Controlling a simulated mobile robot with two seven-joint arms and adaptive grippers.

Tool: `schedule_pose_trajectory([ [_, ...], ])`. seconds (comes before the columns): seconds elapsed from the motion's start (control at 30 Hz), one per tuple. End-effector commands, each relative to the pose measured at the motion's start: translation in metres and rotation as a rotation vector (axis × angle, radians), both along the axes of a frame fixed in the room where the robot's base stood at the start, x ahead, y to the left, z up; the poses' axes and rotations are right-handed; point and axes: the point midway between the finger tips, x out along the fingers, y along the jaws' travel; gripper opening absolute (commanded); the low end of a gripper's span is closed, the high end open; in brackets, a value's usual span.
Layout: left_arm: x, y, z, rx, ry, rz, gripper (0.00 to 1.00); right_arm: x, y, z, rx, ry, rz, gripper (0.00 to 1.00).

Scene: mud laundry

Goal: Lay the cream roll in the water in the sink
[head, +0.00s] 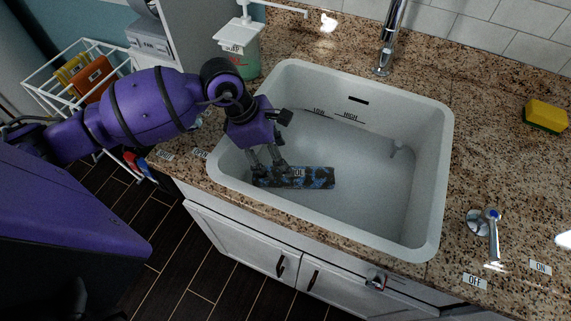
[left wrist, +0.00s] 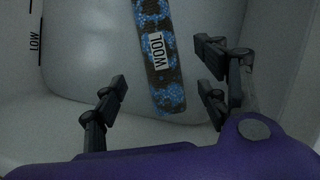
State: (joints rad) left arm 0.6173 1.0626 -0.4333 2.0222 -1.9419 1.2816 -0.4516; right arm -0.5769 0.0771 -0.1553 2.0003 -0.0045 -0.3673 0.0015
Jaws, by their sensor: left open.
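A dark roll with a blue pattern (head: 315,177) lies in the left front part of the white sink (head: 434,160). Its label reads WOOL in the left wrist view (left wrist: 158,50). My left gripper (head: 266,163) is inside the sink at the roll's left end. In the left wrist view its fingers (left wrist: 163,92) are spread wide with the roll's end between them, apart from it. I see no cream roll in either view. The sink wall has LOW and HIGH marks; I cannot clearly tell the water level. My right gripper is not in view.
A faucet (head: 391,38) stands behind the sink. A lever handle (head: 487,228) is on the counter right of the sink, near OFF and ON labels. A yellow-green sponge (head: 546,115) lies at far right. A soap pump bottle (head: 243,58) stands at back left. A white wire rack (head: 60,88) is farther left.

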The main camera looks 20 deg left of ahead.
Motion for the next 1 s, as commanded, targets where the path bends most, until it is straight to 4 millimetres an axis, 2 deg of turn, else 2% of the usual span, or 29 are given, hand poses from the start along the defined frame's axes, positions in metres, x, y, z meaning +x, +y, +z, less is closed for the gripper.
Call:
schedule_pose_trajectory([
  [0.1,-0.002,0.006,0.014,0.001,-0.001,0.000,0.67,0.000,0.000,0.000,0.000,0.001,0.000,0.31],
  [0.23,-0.004,0.009,0.022,0.000,0.002,0.001,0.67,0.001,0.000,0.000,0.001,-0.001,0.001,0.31],
  [0.63,-0.004,0.009,0.023,0.000,0.001,0.001,0.67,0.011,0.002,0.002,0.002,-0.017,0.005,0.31],
  [1.0,-0.004,0.009,0.023,0.000,0.001,0.001,0.67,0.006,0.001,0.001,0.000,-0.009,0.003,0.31],
])
